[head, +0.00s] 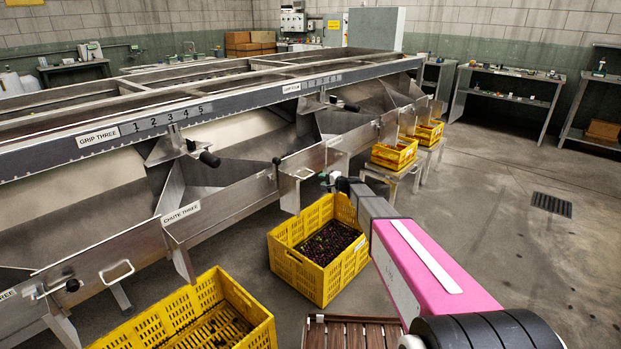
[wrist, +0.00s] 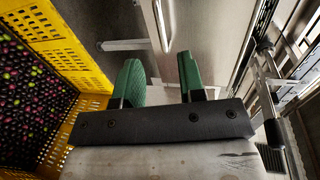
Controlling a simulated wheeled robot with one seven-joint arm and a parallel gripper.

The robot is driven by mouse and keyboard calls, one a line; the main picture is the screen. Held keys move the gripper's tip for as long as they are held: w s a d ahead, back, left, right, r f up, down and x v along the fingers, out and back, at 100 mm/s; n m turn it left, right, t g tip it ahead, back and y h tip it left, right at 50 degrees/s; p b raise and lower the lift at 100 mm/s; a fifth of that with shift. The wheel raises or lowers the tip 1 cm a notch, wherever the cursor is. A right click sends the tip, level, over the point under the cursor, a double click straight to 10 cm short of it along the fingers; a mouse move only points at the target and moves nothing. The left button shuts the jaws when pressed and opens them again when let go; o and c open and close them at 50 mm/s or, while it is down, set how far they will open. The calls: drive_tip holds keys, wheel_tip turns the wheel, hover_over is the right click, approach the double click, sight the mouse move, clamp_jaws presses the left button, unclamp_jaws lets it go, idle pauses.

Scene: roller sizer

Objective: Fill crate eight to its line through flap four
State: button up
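A yellow crate (head: 290,262) holds a layer of dark purple fruit (head: 330,242) with some green ones; it stands on the floor below the sizer's chutes. No number is readable on it. It also shows at the left of the wrist view (wrist: 72,50). A metal flap with a bar handle (head: 297,174) hangs above it; its number is not readable. A handle on a metal plate (wrist: 166,25) shows in the wrist view ahead of my fingers. My gripper (wrist: 158,82) has its green fingers apart with nothing between them. It is above the crate's far right side (head: 335,181).
The nearer yellow crate (head: 245,300) looks nearly empty. Smaller yellow crates (head: 394,153) stand on stands farther right. A label reads CHUTE THREE (head: 181,215). A slatted brown board (head: 350,333) is at the bottom. Open floor (head: 500,240) lies right, with a drain (head: 551,204).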

sight(308, 177)
drive_tip(key=x, duration=1)
drive_tip(key=shift+w+a, duration=0.15)
drive_tip(key=shift+a, duration=0.1)
clamp_jaws()
